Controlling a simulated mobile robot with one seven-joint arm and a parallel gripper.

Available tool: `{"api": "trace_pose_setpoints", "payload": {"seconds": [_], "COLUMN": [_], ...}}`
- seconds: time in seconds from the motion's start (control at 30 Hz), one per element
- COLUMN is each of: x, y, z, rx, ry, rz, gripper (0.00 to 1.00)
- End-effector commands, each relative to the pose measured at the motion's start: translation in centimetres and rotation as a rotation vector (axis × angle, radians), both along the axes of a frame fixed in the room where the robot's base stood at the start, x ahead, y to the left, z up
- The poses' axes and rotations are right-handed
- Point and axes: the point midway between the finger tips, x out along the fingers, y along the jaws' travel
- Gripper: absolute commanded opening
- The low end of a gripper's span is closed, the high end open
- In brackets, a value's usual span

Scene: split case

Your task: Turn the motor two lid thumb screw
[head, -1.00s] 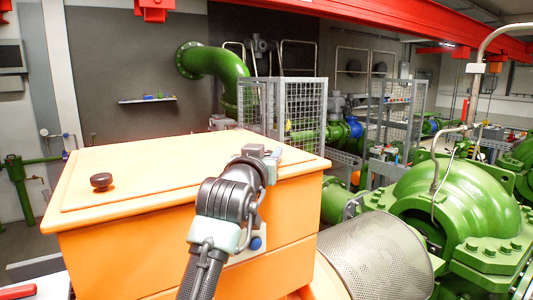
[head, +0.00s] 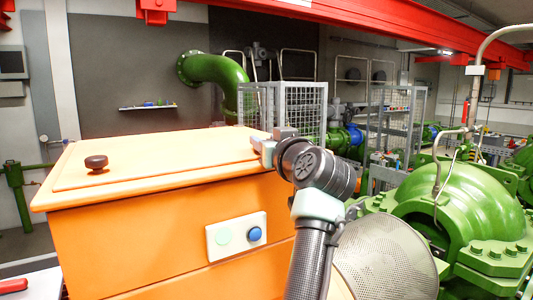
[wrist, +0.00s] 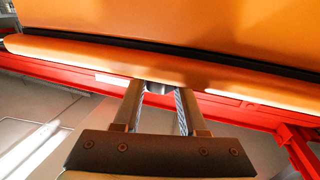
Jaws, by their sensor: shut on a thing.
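The orange motor case with its flat lid (head: 160,165) fills the left and middle of the head view. My gripper (head: 264,150) is at the lid's right edge in that view. In the wrist view my gripper (wrist: 160,92) has its two fingers on either side of a small dark grey piece, which looks like the lid thumb screw (wrist: 160,88), at the orange lid rim (wrist: 75,55). The gripper is shut on it. Most of the screw is hidden by the fingers and rim; its turn angle cannot be told.
A dark round knob (head: 96,162) stands on the lid's left part. A pale panel with a green and a blue button (head: 237,236) is on the case front, left of my arm. A perforated metal guard (head: 385,260) and a green pump housing (head: 460,205) stand at the right.

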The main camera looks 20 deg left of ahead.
Motion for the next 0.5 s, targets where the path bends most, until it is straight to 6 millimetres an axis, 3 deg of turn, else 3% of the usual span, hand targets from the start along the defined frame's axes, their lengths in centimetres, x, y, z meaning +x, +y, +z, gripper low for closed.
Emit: {"api": "trace_pose_setpoints", "payload": {"seconds": [0.2,0.5], "x": [0.13,0.07], "y": [-0.21,-0.09], "z": [0.14,0.35], "rx": [0.002,0.003], "ry": [0.003,0.003], "rz": [0.186,0.333], "gripper": [0.00,0.00]}}
